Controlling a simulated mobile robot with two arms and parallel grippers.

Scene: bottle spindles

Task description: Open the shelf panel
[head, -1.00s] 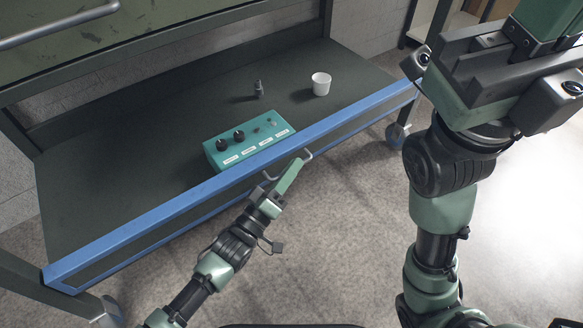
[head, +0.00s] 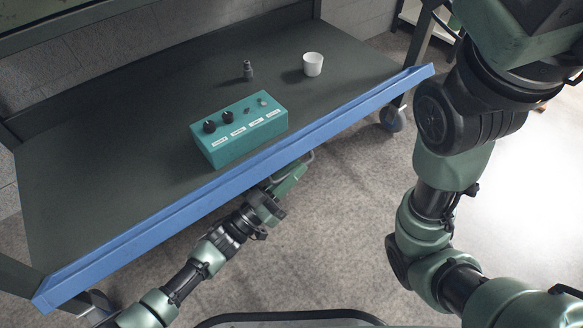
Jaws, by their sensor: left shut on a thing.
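The shelf panel (head: 236,182) is the long blue strip along the front edge of the dark shelf. Its broad blue side faces up toward me and its dark front face is hidden, so it looks tipped outward. A grey bar handle (head: 309,156) shows just below its outer edge, right of the middle. My left gripper (head: 290,178) is shut on the handle, beneath the panel's outer edge; the exact contact is hard to see. My right arm rises at the right of the head view, and its gripper is out of the picture.
On the shelf (head: 130,130) stand a teal box (head: 240,143) with black knobs and labels, a small dark grey spindle-like piece (head: 248,70) and a white cup (head: 313,65). The shelf's left part is bare. A caster wheel (head: 393,118) shows below the right end.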

